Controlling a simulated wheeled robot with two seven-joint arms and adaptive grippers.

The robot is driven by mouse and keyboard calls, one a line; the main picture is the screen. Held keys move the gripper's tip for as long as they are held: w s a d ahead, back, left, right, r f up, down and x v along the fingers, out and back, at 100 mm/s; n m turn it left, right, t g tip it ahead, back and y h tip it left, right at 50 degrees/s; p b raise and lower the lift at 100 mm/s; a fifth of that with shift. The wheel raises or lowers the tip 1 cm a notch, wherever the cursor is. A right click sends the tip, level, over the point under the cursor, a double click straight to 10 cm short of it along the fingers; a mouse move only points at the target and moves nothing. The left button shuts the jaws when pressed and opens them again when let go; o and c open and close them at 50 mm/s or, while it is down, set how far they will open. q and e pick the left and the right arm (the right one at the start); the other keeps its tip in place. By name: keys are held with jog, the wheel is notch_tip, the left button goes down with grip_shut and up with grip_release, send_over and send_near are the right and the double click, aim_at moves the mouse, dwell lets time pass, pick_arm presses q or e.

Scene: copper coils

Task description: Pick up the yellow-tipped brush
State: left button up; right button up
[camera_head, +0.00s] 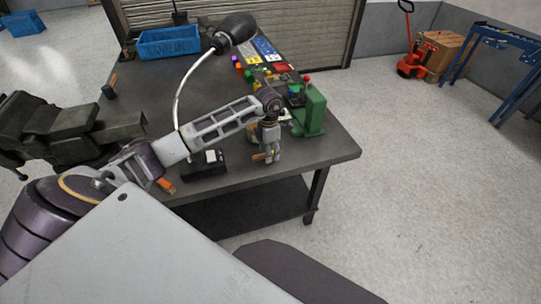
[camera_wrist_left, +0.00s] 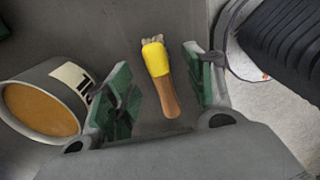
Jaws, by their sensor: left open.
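The yellow-tipped brush (camera_wrist_left: 158,68) lies on the grey tabletop in the left wrist view. It has a yellow band, pale bristles pointing away and a brown wooden handle pointing toward my palm. My left gripper (camera_wrist_left: 157,60) is open, with one green-padded finger on each side of the brush and a gap to both. In the head view my left gripper (camera_head: 268,154) points down at the table's front right part. A small orange-tan bit shows by its fingers there; I cannot tell if it is the brush. My right gripper is not in view.
A round grey container (camera_wrist_left: 62,78) with an orange-brown face is close to the left finger. The green machine (camera_head: 312,112) stands right of my gripper. A lamp (camera_head: 236,28), a blue crate (camera_head: 168,41) and a vise (camera_head: 70,130) are also on the table (camera_head: 335,150).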

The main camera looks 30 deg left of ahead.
pick_arm(q)
jog(key=shift+f, duration=1.25)
jog(key=c, duration=1.1)
jog(key=shift+c, duration=0.2)
jog(key=shift+r, duration=5)
